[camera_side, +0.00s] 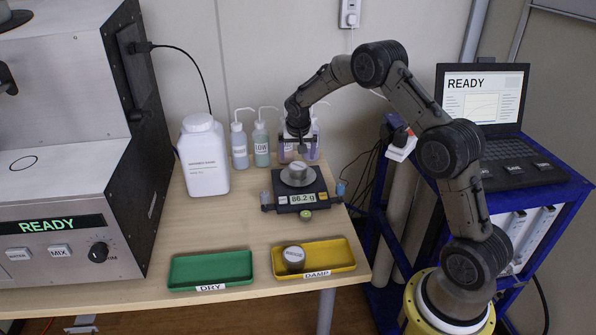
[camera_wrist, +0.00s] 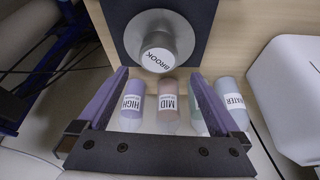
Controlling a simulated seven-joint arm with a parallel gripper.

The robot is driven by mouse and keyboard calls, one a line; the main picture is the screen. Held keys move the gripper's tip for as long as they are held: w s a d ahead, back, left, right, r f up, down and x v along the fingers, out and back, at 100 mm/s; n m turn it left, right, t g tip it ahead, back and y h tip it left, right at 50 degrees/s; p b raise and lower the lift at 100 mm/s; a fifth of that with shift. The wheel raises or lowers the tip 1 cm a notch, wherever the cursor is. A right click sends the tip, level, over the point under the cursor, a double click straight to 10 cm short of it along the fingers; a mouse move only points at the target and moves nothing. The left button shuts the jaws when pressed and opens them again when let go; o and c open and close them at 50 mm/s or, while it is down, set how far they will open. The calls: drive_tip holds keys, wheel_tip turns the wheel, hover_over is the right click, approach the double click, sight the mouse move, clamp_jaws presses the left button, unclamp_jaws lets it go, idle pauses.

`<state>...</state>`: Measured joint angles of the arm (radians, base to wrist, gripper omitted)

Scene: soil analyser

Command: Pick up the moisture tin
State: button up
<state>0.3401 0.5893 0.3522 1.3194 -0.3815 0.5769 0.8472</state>
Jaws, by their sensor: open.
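A small grey moisture tin (camera_side: 298,171) stands upright on the pan of the balance (camera_side: 318,197), whose display reads 86.2 g. In the wrist view this tin (camera_wrist: 150,41) has a white lid label reading BROOK. My gripper (camera_side: 302,147) is above this tin, pointing down. In the wrist view my gripper (camera_wrist: 158,72) is open and empty, its two fingers apart with the tin just beyond the tips. A second grey tin (camera_side: 294,258) sits in the yellow DAMP tray (camera_side: 335,257); its label is too small to read surely.
The green DRY tray (camera_side: 210,269) is empty. Several wash bottles (camera_side: 239,150) and a large white jug (camera_side: 205,160) stand behind and left of the balance. The analyser (camera_side: 60,200) fills the left side. A laptop (camera_side: 485,110) sits on a blue cart at right.

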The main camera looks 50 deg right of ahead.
sight(298, 166)
drive_tip(key=shift+s+x, duration=0.15)
drive_tip(key=shift+x, duration=1.5)
drive_tip(key=shift+s+x, duration=0.15)
drive_tip(key=shift+x, duration=1.45)
drive_tip(key=shift+a+f, duration=0.15)
drive_tip(key=shift+c, duration=0.3)
drive_tip(key=c, duration=1.4)
drive_tip(key=shift+c, duration=0.2)
